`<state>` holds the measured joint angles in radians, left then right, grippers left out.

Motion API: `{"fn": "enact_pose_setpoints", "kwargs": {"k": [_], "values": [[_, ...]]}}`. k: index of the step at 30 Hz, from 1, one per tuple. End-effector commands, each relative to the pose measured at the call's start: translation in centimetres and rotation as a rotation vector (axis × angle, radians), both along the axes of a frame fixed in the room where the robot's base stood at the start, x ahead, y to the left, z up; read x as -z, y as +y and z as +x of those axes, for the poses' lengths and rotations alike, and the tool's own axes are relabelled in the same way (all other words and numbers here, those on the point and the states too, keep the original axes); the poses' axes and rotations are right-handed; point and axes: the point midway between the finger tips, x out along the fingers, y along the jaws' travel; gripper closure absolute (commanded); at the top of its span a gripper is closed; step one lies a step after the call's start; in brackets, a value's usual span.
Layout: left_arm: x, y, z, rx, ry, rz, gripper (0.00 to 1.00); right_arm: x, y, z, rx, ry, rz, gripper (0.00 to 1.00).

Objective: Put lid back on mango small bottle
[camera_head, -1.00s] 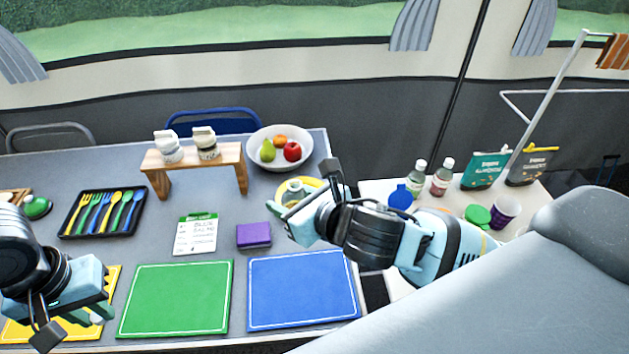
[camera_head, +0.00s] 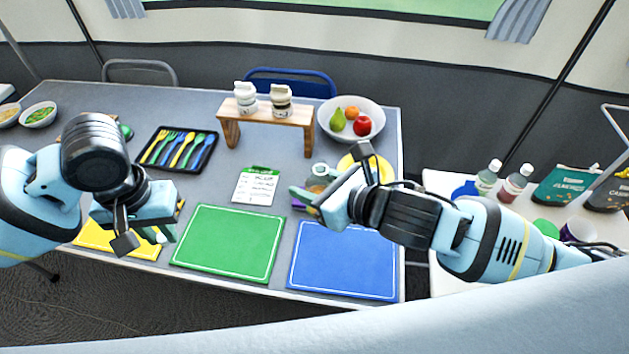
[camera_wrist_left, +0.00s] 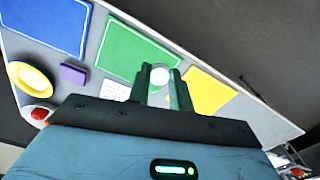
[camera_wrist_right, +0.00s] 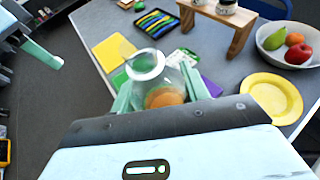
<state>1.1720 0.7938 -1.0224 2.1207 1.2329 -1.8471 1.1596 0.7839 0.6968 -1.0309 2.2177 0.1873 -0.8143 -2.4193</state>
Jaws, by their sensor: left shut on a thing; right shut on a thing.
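My right gripper (camera_wrist_right: 160,88) is shut on a small clear glass bottle (camera_wrist_right: 174,76) with orange content low inside. The bottle's round open mouth points up in the right wrist view, and it also shows at the right gripper (camera_head: 308,192) in the head view (camera_head: 321,173). My left gripper (camera_wrist_left: 160,86) is shut on a small round white lid (camera_wrist_left: 160,75). In the head view the left gripper (camera_head: 160,233) is over the yellow mat, well left of the bottle. The lid and bottle are apart.
Yellow (camera_head: 128,242), green (camera_head: 228,242) and blue (camera_head: 345,260) mats lie along the table's front. A cutlery tray (camera_head: 178,149), wooden stand (camera_head: 266,115), yellow plate (camera_wrist_right: 272,98) and fruit bowl (camera_head: 351,112) stand behind. A side table at right holds bottles and pouches.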

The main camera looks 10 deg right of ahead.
Motion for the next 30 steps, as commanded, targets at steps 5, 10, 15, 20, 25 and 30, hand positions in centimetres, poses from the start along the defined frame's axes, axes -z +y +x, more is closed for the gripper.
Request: {"fn": "enact_pose_setpoints", "kwargs": {"k": [5,10,15,20,25,30], "values": [[-1.5,-3.3,1.7,0.009,-0.004,-0.003,1.0,-0.1,0.0,0.0,0.0,-0.001,0.001,0.96],[-4.1,-8.0,3.7,0.021,-0.002,-0.002,1.0,-0.1,0.0,0.0,0.001,-0.002,0.001,0.96],[-7.0,-12.8,5.0,0.034,0.0,0.0,1.0,-0.1,0.0,0.0,0.001,-0.002,0.001,0.96],[-10.0,-17.3,5.6,0.043,0.002,-0.001,1.0,-0.1,0.0,0.0,0.001,-0.002,0.001,0.96],[-13.1,-21.9,5.5,0.046,0.006,-0.001,1.0,-0.1,0.0,0.0,0.001,-0.002,0.001,0.96],[-15.6,-25.4,5.0,0.039,0.01,-0.002,1.0,-0.1,0.0,0.0,0.001,-0.002,0.001,0.96]]}}
